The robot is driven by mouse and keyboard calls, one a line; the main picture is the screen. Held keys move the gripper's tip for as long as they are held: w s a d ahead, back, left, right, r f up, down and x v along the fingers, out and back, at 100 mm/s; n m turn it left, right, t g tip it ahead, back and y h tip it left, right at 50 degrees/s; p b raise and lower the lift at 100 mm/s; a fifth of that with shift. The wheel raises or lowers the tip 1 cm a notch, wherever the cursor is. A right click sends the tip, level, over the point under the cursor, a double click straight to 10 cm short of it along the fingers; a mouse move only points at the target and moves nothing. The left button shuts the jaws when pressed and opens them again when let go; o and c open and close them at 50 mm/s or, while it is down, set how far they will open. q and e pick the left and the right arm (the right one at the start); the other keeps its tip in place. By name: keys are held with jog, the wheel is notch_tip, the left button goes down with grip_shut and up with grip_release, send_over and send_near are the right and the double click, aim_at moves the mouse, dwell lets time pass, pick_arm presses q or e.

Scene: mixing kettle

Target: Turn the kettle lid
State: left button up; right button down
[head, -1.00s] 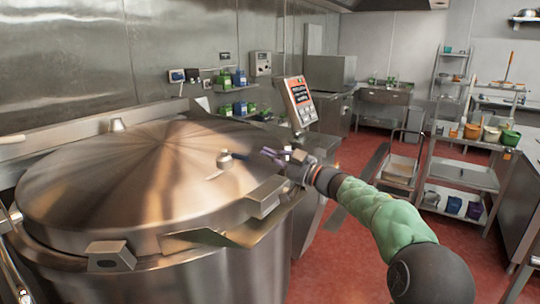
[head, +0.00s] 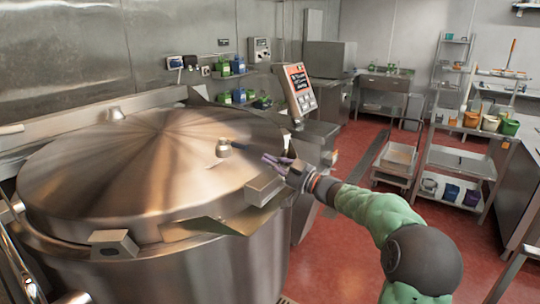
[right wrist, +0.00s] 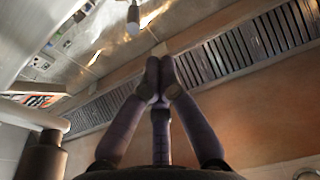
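The large steel kettle (head: 180,265) fills the left of the head view, with its shallow conical lid (head: 130,170) closed on top. My left gripper is not in view.
A steel bracket (head: 232,217) juts from the kettle's right rim. A control panel (head: 299,88) stands behind my right gripper. Shelves with pots (head: 462,165) stand at the right. Red floor (head: 340,255) is open right of the kettle.

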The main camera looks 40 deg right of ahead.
jog(key=v, duration=1.2)
